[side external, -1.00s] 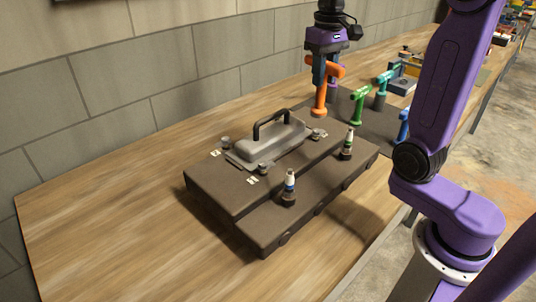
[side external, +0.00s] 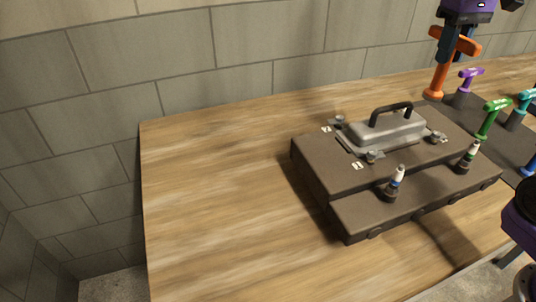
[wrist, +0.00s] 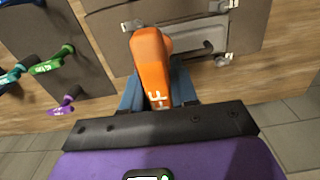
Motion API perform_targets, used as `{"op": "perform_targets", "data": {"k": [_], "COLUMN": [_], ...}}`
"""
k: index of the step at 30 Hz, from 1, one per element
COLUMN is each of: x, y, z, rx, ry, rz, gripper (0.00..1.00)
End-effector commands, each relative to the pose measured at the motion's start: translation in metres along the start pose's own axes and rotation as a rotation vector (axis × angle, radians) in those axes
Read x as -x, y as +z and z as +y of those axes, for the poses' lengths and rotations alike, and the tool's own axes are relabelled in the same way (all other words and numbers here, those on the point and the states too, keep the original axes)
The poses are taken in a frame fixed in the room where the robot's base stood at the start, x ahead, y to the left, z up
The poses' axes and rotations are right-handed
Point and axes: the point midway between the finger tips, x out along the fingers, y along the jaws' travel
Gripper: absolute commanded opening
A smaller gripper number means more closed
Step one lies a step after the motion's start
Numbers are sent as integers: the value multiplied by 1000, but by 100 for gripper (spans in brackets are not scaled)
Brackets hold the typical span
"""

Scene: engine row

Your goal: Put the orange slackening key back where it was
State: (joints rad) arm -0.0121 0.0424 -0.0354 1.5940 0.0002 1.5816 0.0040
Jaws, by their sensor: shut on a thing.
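The orange slackening key (side external: 438,76) is T-shaped and hangs upright, handle up, at the top right of the side view. Purple (side external: 468,79), green (side external: 492,112) and teal (side external: 523,106) keys stand on the mat.
A dark engine-like box (side external: 320,178) with a grey cover and black handle (side external: 392,112) stands left of the mat. Two plug-like posts (side external: 391,186) rise from its lower step. A block wall runs behind. The wooden bench (side external: 215,200) is clear at left.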

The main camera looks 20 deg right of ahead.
Motion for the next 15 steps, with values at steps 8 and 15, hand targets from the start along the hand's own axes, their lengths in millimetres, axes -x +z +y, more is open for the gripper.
{"op": "perform_targets", "data": {"k": [8,15], "x": [2,2], "y": [-10,6], "z": [-100,-203], "rx": [254,505], "ry": [-1,-1], "rz": [3,3], "gripper": [0,0]}}
